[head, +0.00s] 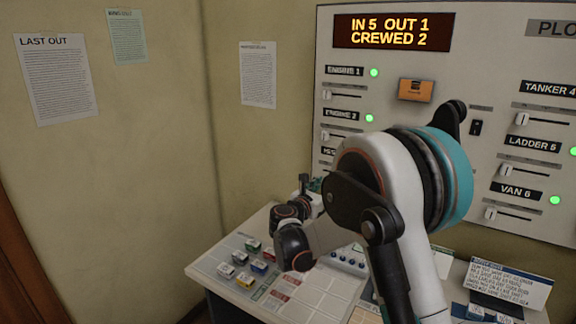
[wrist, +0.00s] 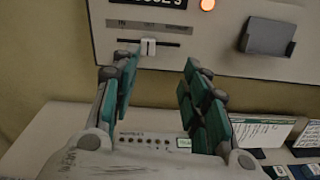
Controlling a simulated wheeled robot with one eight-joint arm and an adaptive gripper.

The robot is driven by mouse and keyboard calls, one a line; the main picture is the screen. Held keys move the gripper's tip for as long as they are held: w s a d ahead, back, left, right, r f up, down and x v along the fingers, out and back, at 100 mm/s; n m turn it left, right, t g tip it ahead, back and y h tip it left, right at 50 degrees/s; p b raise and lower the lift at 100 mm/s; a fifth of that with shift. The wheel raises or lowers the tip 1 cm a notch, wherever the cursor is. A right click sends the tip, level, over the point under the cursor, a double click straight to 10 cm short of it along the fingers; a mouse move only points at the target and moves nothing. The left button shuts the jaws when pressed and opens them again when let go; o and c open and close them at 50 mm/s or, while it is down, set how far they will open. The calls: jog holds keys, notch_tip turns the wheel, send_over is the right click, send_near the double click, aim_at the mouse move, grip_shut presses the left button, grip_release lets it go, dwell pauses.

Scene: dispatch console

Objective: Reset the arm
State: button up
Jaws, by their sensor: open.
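My gripper (wrist: 158,65) is open and empty in the wrist view, its two teal-padded fingers spread wide. Beyond the fingertips, a white slider knob (wrist: 148,47) sits near the middle of its slot on the wall panel. I cannot tell how far the tips are from the panel, but nothing is between the pads. In the head view my arm reaches forward over the desk to the panel. The gripper is mostly hidden there behind my own arm links, with only a teal bit (head: 315,185) showing.
The wall panel (head: 470,60) has sliders, green lights and a display (head: 393,31) reading IN 5 OUT 1 CREWED 2. An orange light (wrist: 207,4) and a grey holder (wrist: 268,37) are right of the slot. The desk (head: 215,262) below carries several coloured blocks (head: 244,280) and cards (head: 510,283).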

jog(key=s+d+r+m+g+y+b, duration=0.1)
jog(key=s+d+m+g+y+b, duration=0.2)
jog(key=s+m, duration=0.6)
jog(key=s+d+r+m+g+y, duration=0.15)
jog(key=s+d+m, duration=0.3)
jog(key=s, duration=0.85)
jog(key=s+a+f+m+y+b, duration=0.1)
jog(key=s+a+f+m+y, duration=0.1)
jog(key=s, duration=0.6)
jog(key=s+a+f+m+g+y+b, duration=0.1)
jog(key=s+a+f+m+y, duration=0.1)
jog(key=s+f+m, duration=0.2)
jog(key=s+a+f+m+g+y+b, duration=0.1)
jog(key=s+a+f+m+y, duration=0.1)
jog(key=s+m, duration=0.5)
jog(key=s+f, duration=0.1)
jog(key=s, duration=0.5)
jog(key=shift+m, duration=0.35)
jog(key=shift+c, duration=1)
jog(key=shift+d, duration=0.15)
